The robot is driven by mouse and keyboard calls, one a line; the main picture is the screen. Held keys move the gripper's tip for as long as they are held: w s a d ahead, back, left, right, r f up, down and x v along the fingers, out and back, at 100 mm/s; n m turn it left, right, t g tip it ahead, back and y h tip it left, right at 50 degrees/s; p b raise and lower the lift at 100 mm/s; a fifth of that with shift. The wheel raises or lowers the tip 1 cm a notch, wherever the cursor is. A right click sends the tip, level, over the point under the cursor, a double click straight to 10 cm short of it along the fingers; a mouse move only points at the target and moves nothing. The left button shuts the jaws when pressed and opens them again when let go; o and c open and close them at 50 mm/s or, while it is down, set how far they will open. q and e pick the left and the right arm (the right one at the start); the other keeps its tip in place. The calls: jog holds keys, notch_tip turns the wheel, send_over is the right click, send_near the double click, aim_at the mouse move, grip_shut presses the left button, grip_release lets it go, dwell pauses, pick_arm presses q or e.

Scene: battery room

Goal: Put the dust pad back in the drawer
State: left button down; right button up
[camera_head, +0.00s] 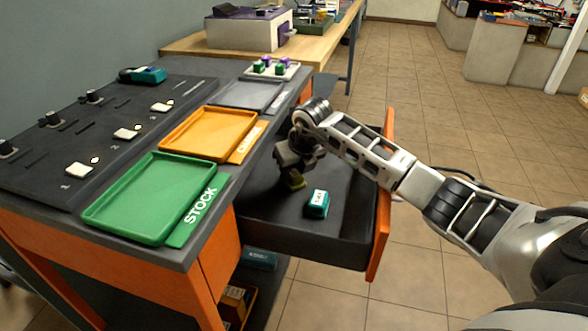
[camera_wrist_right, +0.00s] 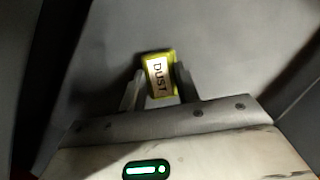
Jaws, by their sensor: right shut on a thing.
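The dust pad (camera_wrist_right: 158,77) is a small yellow block with a white "DUST" label. It sits between the fingers of my right gripper (camera_wrist_right: 158,88) in the right wrist view. I cannot tell whether the pad touches the drawer floor. The drawer has a dark inside and an orange front, and is pulled out under the counter. My left gripper is not in view.
A teal labelled block (camera_head: 317,204) lies in the drawer near the gripper. Above on the counter are a green STOCK tray (camera_head: 150,197), an orange tray (camera_head: 208,132) and a grey tray (camera_head: 246,95). The drawer's orange front (camera_head: 381,200) stands beneath my right arm.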

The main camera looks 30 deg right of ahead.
jog(key=shift+f, duration=0.2)
jog(key=o, duration=1)
jog(key=shift+r, duration=0.1)
jog(key=shift+o, duration=0.2)
jog(key=p+v, duration=0.1)
jog(key=v, duration=1.1)
jog(key=shift+r, duration=0.1)
